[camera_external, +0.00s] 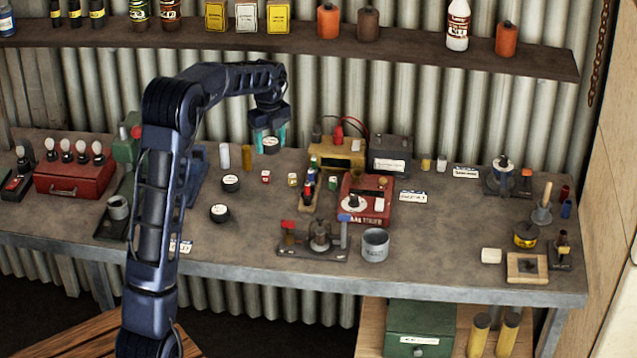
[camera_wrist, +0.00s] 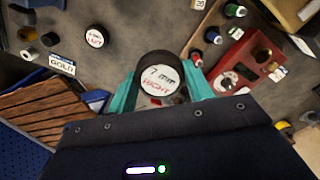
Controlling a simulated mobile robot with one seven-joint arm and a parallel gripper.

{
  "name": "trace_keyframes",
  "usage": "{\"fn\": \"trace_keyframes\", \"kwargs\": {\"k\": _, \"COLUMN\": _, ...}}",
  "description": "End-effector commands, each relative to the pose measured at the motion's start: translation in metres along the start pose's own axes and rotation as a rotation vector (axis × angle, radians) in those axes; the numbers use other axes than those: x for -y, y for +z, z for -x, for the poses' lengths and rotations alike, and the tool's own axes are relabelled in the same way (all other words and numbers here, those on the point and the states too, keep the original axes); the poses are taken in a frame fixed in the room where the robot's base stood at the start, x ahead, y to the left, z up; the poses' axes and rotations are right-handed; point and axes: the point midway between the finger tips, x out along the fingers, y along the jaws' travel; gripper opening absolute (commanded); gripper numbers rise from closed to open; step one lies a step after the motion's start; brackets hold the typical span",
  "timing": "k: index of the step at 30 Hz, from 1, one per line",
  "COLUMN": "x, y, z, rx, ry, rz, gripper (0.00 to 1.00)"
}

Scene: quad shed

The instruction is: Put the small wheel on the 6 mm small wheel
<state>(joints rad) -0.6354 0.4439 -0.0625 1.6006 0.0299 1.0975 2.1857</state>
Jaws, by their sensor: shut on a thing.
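My gripper (camera_external: 270,135) is shut on a small black wheel with a white top (camera_external: 271,144), held above the back of the bench. In the wrist view the wheel (camera_wrist: 160,80) sits between my teal fingers (camera_wrist: 158,92), and its label seems to read "7 mm RIGHT". Two similar black wheels with white tops lie on the bench, apart from each other: a rear one (camera_external: 230,182) and a front one (camera_external: 219,212). One such wheel (camera_wrist: 95,38) shows in the wrist view; its lettering is too small to read surely. I cannot tell which is the 6 mm one.
A red device (camera_external: 366,200) and a yellow box (camera_external: 336,152) stand to the right. A "GOLD" card (camera_wrist: 62,64) lies on the bench. The bench around the two lying wheels is mostly clear.

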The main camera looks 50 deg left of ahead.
Motion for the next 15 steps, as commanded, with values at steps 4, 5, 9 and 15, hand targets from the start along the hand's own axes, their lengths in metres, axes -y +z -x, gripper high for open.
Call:
{"fn": "trace_keyframes", "kwargs": {"k": 4, "x": -0.016, "y": 0.006, "z": 0.012, "rx": 0.001, "ry": -0.001, "rz": 0.007, "gripper": 0.28}}
{"fn": "trace_keyframes", "kwargs": {"k": 5, "x": -0.023, "y": 0.008, "z": 0.014, "rx": 0.000, "ry": 0.000, "rz": 0.009, "gripper": 0.28}}
{"fn": "trace_keyframes", "kwargs": {"k": 9, "x": -0.065, "y": 0.021, "z": 0.024, "rx": 0.000, "ry": -0.001, "rz": 0.025, "gripper": 0.28}}
{"fn": "trace_keyframes", "kwargs": {"k": 15, "x": -0.124, "y": 0.032, "z": 0.035, "rx": 0.001, "ry": -0.001, "rz": 0.043, "gripper": 0.28}}
